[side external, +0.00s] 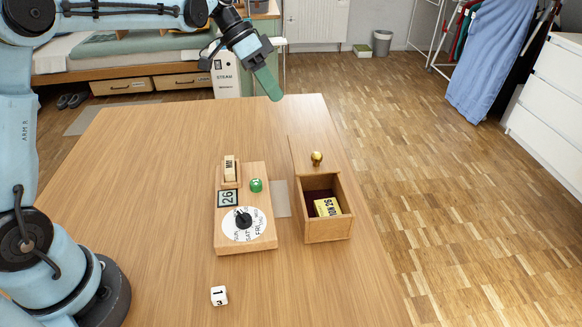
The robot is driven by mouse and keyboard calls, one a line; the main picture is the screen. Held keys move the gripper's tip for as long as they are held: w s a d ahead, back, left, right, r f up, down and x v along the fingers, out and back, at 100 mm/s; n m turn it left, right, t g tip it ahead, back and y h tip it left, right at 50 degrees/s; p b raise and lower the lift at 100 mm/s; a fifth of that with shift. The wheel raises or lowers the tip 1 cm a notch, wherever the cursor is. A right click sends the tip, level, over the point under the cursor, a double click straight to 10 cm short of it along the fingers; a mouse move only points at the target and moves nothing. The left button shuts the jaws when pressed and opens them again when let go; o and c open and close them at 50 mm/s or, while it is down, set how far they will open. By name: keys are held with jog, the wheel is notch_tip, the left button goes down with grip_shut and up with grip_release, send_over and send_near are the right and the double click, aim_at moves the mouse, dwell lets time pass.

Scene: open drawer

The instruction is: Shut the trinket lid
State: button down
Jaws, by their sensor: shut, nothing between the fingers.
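The trinket box (327,229) is a small wooden box on the right part of the table. Its lid (301,156), with a round brass knob (317,157), is at the box's far side, leaving the top open. Inside the dark interior lies a yellow block (327,207) with black lettering. My gripper (274,93) has green fingers and is shut and empty. It hangs high near the table's far edge, apart from the lid and the box.
A wooden calendar board (262,236) with a white dial, a green ball (256,185) and a lettered block (229,166) stands left of the box. A white die (219,296) lies near the front. The table (150,190) is clear at left and far side.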

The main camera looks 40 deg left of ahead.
send_near(304, 156)
jog(key=w+d+f, duration=0.1)
jog(key=w+f, duration=0.1)
jog(key=w+d+f, duration=0.1)
jog(key=f, duration=0.1)
jog(key=shift+w+d, duration=0.1)
jog(key=shift+d, duration=0.2)
jog(key=shift+s+d+r, duration=0.1)
jog(key=shift+s+d, duration=0.25)
jog(key=shift+d, duration=0.15)
jog(key=shift+s+d+r, duration=0.1)
jog(key=shift+s+d, duration=0.2)
jog(key=shift+d, duration=0.25)
jog(key=shift+s+d, duration=0.35)
jog(key=shift+d, duration=0.25)
jog(key=s+d, duration=0.8)
jog(key=shift+s+d, duration=0.2)
jog(key=shift+d, duration=0.2)
